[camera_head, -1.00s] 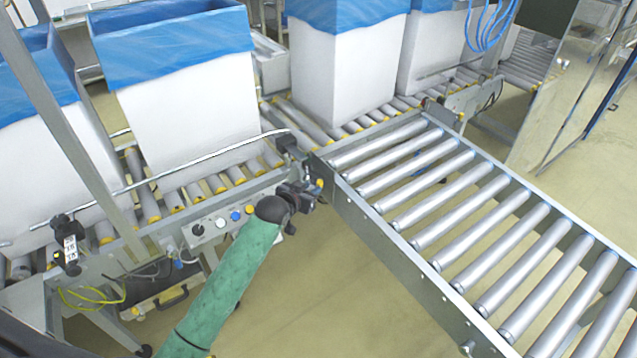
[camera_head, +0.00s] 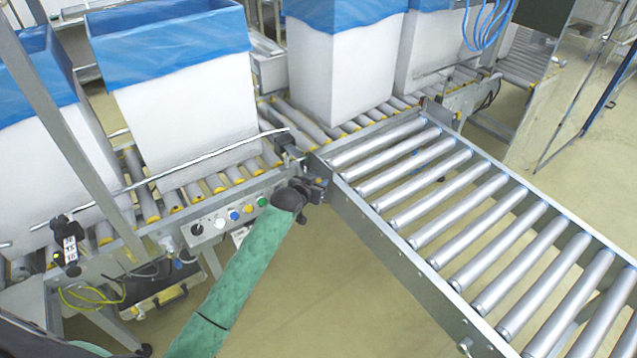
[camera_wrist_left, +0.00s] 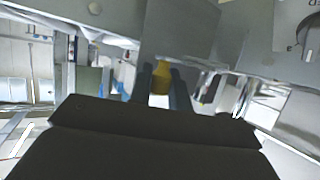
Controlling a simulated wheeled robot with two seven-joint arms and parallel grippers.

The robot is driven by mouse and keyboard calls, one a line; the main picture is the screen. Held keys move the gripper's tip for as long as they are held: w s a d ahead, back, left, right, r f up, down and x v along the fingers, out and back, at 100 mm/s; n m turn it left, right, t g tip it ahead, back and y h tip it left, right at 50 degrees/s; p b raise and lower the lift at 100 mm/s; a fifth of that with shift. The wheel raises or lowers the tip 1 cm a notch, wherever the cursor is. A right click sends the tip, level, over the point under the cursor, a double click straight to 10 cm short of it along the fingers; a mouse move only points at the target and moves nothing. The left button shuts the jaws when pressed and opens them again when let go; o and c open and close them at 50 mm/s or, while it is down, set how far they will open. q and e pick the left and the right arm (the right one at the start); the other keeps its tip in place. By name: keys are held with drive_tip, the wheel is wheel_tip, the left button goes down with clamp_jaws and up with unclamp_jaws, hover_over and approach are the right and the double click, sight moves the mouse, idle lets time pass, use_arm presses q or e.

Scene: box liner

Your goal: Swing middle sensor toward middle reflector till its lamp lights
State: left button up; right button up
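My left gripper (camera_head: 318,190) is at the corner where the side rail of the right-hand roller conveyor meets the button panel. In the left wrist view its two dark fingers (camera_wrist_left: 162,88) stand apart, with a small yellow rounded part (camera_wrist_left: 160,76) between them. I cannot tell whether they touch it, or whether it belongs to the middle sensor. A black bracket (camera_head: 287,143) sits just above the gripper at the end of a metal rod. I cannot single out the middle reflector or a lit lamp. My right gripper is not in view.
The roller conveyor (camera_head: 355,212) runs to the lower right. A button panel (camera_head: 209,228) is left of the gripper. White boxes with blue liners, such as this one (camera_head: 190,110), stand on rollers behind. A black labelled device (camera_head: 69,245) is at far left. Floor below is open.

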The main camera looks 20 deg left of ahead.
use_arm(q)
drive_tip(key=shift+s+a+r, duration=0.1)
drive_tip(key=shift+a, duration=0.1)
clamp_jaws()
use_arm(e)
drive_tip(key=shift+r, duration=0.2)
use_arm(q)
drive_tip(key=shift+s+a+m+h, duration=0.1)
drive_tip(key=shift+m+h, duration=0.3)
drive_tip(key=shift+s+a+h, duration=0.15)
drive_tip(key=shift+h, duration=0.15)
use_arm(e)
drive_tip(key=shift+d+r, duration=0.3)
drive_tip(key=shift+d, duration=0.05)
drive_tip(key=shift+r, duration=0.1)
use_arm(q)
drive_tip(key=o, duration=0.5)
unclamp_jaws()
drive_tip(key=shift+o, duration=0.3)
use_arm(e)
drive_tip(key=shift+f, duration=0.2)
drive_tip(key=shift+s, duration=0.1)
